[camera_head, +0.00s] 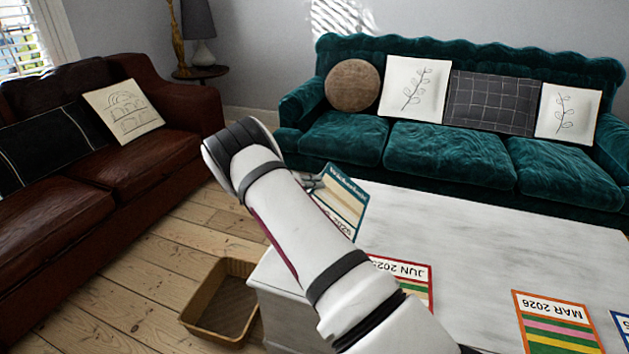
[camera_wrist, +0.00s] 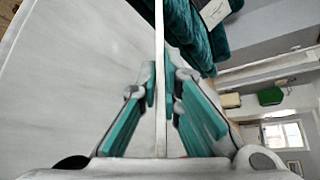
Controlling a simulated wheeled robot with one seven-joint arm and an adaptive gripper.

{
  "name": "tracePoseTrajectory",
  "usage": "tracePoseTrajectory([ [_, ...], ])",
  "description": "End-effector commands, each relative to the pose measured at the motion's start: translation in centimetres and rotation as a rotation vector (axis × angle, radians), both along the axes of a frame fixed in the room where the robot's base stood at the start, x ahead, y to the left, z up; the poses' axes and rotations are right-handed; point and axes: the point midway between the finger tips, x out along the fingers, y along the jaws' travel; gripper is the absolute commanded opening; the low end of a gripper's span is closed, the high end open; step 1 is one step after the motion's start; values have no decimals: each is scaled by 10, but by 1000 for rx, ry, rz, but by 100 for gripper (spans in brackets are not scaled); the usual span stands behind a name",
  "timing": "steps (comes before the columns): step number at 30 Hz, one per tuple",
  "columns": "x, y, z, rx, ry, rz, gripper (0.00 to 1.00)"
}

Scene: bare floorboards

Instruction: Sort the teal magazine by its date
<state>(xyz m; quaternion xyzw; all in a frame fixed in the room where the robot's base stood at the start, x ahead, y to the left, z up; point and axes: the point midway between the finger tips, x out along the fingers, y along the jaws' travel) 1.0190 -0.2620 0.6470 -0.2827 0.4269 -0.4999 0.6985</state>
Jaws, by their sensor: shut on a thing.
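The teal magazine (camera_head: 346,202) is held up off the table, tilted, near the table's far left end. Its lower part, with the date, is partly hidden by my arm, and I cannot read the date in full. My gripper (camera_head: 314,184) is shut on the magazine's edge. In the wrist view the magazine (camera_wrist: 160,60) shows edge-on as a thin pale strip between the finger pads of my gripper (camera_wrist: 161,95). A wicker basket (camera_head: 213,336) stands on the floor left of the table and looks empty.
The white table (camera_head: 470,255) bears a red-bordered magazine dated JUN 2025 (camera_head: 415,272), partly behind my arm, an orange one dated MAR 2026 (camera_head: 555,318), and a blue-edged one (camera_head: 621,325) cut off at right. A teal sofa (camera_head: 450,155) stands behind, a brown sofa (camera_head: 110,190) at left.

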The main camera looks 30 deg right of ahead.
Motion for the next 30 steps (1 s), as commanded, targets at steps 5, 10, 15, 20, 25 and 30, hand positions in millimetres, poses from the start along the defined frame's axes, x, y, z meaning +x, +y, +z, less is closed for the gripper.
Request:
tracePoseTrajectory([
  [5,0,0,-22,-1,0,0,0],
  [10,6,4,-37,-34,39,2,0],
  [15,11,9,-50,-80,97,1,0],
  [20,16,12,-62,-123,154,2,0],
  [25,20,15,-73,-164,206,0,0],
  [30,23,17,-78,-190,239,1,0],
])
